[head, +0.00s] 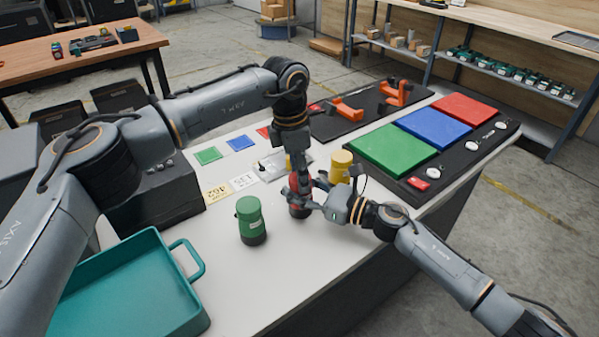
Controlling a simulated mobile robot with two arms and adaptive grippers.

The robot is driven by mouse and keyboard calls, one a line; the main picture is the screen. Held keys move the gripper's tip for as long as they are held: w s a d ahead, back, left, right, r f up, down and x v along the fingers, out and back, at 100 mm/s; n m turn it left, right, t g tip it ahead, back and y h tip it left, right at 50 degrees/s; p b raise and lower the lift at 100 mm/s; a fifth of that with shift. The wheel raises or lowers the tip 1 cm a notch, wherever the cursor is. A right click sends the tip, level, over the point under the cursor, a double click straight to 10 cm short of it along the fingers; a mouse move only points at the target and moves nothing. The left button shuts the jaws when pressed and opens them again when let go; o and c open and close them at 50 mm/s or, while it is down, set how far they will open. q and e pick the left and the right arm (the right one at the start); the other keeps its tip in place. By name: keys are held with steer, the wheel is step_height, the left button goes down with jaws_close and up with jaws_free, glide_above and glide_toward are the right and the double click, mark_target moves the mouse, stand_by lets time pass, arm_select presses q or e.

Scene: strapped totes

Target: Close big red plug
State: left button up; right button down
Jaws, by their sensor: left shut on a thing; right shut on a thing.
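The big red plug (293,183) stands upright on the white table, with a red upper part and a dark lower part. My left gripper (303,181) reaches down from above and is shut on its red upper part. My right gripper (314,204) comes in from the right and is shut on it lower down. The fingers of both grippers hide much of the plug, so I cannot tell how its two parts meet.
A green plug (249,218) with a dark base stands left of the red plug. A yellow cylinder (341,165) stands behind my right gripper. A teal tray (131,291) lies front left. A black board with green (392,150), blue and red panels lies at the right.

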arm_select(q)
steer(key=shift+r, duration=0.15)
steer(key=shift+s+d+r+t+y, duration=0.1)
steer(key=shift+d+r+t+y, duration=0.2)
steer(key=shift+r+t+y, duration=0.25)
steer(key=shift+f, duration=0.1)
steer(key=shift+f, duration=0.55)
stand_by(0.9)
